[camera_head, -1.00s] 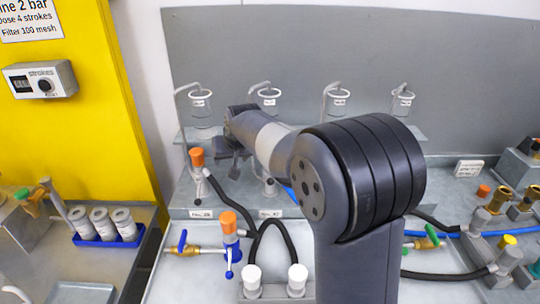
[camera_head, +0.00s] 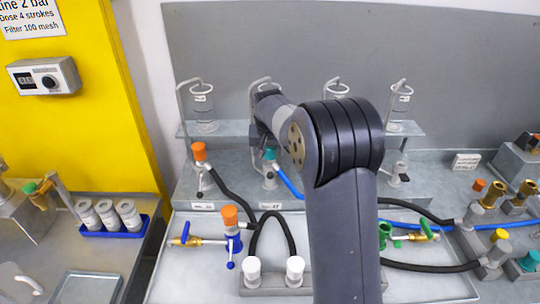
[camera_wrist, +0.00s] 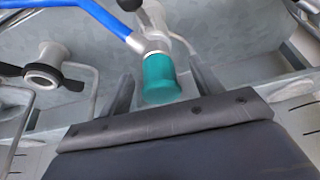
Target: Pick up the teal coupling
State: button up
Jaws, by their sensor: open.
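The teal coupling (camera_wrist: 160,80) is a short, flared cap on a grey metal fitting joined to a blue hose (camera_wrist: 100,18). In the wrist view it lies between the two fingertips of my gripper (camera_wrist: 163,90), which is open, with a gap visible on both sides. In the head view the coupling (camera_head: 270,156) shows on the back bench, just left of my arm. My gripper (camera_head: 258,136) is beside it there, largely hidden behind my own arm links.
An orange-capped fitting (camera_head: 199,152) with a black hose stands to the left. Glass jars (camera_head: 204,108) on a shelf are close behind. Another teal cap (camera_head: 530,258) sits at far right. White caps (camera_head: 252,268) and an orange-topped valve (camera_head: 230,218) stand in front.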

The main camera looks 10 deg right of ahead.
aim_at(270, 155)
jog(key=shift+p+x, duration=0.4)
jog(key=shift+x, duration=1.55)
jog(key=shift+d, duration=0.1)
jog(key=shift+s, duration=0.1)
jog(key=shift+c, duration=0.4)
jog(key=shift+r, duration=0.1)
jog(key=c, duration=1.2)
jog(key=shift+o, duration=0.2)
notch_tip(270, 155, up, 10)
jog(key=shift+b, duration=0.75)
